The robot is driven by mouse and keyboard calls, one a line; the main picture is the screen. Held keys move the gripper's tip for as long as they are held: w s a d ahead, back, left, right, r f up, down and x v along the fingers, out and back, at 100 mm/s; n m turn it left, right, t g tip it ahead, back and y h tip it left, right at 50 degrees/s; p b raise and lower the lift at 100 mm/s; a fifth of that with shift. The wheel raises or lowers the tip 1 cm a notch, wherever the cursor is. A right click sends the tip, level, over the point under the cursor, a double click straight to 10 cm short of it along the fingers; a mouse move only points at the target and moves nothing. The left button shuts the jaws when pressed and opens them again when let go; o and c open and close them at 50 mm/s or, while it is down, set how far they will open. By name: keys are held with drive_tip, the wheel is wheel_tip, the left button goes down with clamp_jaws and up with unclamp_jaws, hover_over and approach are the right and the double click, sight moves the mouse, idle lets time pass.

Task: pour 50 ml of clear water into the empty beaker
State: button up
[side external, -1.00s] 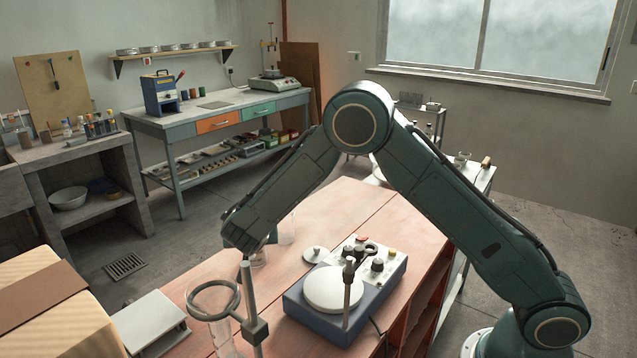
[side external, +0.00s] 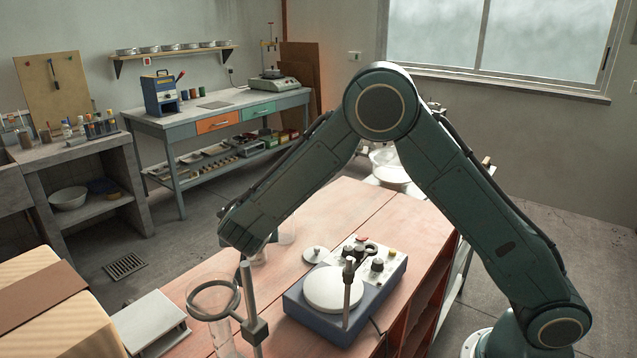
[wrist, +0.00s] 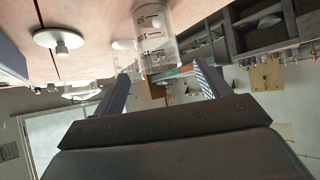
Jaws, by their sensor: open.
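My gripper (wrist: 161,82) is open, with its two fingers spread apart in the wrist view. A clear glass beaker with dark graduation marks (wrist: 155,38) stands on the bench just ahead of the fingers, around the gap between them; I cannot tell whether it touches them. In the side view my fingers are hidden behind the wrist. Two clear glass vessels show there, a near one (side external: 259,259) below the wrist and another (side external: 287,234) just behind it, both partly covered. I cannot tell which holds water.
A blue stirrer or hotplate with a white round plate (side external: 334,289) stands to the right. A ring stand (side external: 253,328) with a tall glass cylinder (side external: 224,338) is in front.

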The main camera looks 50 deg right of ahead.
drive_tip(key=v, duration=0.7)
drive_tip(key=shift+s+r, duration=0.1)
drive_tip(key=shift+r, duration=0.05)
idle(0.4)
drive_tip(key=s+d+r+n+g+y, duration=0.1)
drive_tip(key=s+d+r+y, duration=0.1)
drive_tip(key=s+d+r, duration=0.3)
drive_tip(key=s+d+r+n+g+y, duration=0.1)
drive_tip(key=s+d+r+n+y, duration=0.15)
drive_tip(key=s+r, duration=0.4)
drive_tip(key=s+n+y, duration=0.2)
drive_tip(key=s+n, duration=0.3)
drive_tip(key=s, duration=1.5)
drive_tip(key=shift+s+d+y, duration=0.3)
drive_tip(key=shift+d+y, duration=0.05)
drive_tip(key=shift+d, duration=0.15)
drive_tip(key=shift+o, duration=0.4)
drive_tip(key=shift+w, duration=0.15)
